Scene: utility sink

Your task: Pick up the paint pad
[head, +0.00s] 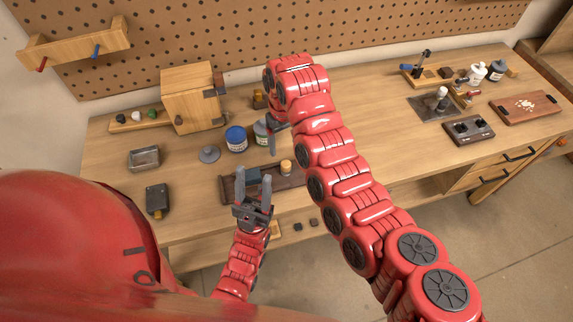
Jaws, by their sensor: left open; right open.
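I cannot tell for certain which thing is the paint pad. A small dark grey-blue block (253,175) on a long dark tray (290,182) may be it; a dark flat block (157,200) lies at the bench's left front. My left gripper (253,178) is open, fingers pointing away over the tray's left end, one on each side of the grey-blue block in the picture. I cannot tell whether they touch it. My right gripper (272,124) is open near the jars, partly hidden by my own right arm.
A blue-labelled can (236,139), a round grey lid (209,153), a pale jar (261,132) and a metal tin (144,158) stand behind the tray. A wooden box (190,98) stands at the back. Bottles (477,74) and a brown tray (525,106) are at right.

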